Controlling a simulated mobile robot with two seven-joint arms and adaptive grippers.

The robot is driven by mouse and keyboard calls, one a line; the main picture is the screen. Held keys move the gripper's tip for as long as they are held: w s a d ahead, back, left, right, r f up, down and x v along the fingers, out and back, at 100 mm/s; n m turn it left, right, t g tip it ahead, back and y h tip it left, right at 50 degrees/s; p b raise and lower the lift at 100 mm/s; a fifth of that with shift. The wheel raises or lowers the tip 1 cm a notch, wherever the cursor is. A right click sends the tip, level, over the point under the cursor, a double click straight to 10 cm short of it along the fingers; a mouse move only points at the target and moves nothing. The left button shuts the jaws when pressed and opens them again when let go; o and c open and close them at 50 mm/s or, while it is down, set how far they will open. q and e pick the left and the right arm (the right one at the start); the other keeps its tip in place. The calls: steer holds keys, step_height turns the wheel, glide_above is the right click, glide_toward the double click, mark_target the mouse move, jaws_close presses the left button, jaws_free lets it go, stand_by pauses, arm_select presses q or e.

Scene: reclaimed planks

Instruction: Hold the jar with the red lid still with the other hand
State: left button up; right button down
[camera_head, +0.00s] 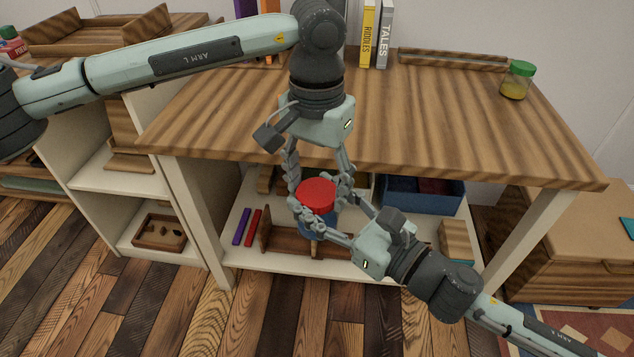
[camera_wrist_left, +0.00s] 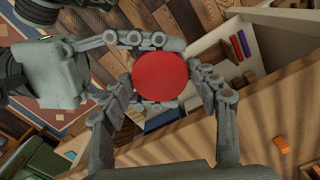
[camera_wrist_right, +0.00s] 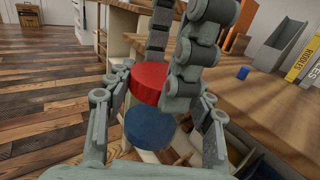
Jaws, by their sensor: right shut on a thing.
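The jar has a red lid (camera_head: 316,192) and a blue body (camera_wrist_right: 150,129). It is held in the air in front of the table's front edge. My right gripper (camera_head: 322,205) comes in from the right and is shut on the jar, one finger on each side. My left gripper (camera_head: 318,184) reaches down from above with its fingers spread on either side of the lid. In the left wrist view the red lid (camera_wrist_left: 160,76) lies between the left fingers, and these look open. The fingers of both hands hide part of the jar's body.
The wooden table (camera_head: 440,120) behind has a clear top in the middle. A green-lidded jar (camera_head: 516,80) stands at its right, and books (camera_head: 376,35) stand at the back. A blue bin (camera_head: 422,193) sits on the shelf below.

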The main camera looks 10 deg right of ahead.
arm_select(q)
steer(key=shift+o, duration=0.9)
steer(key=shift+r, duration=0.1)
steer(key=shift+r, duration=2.15)
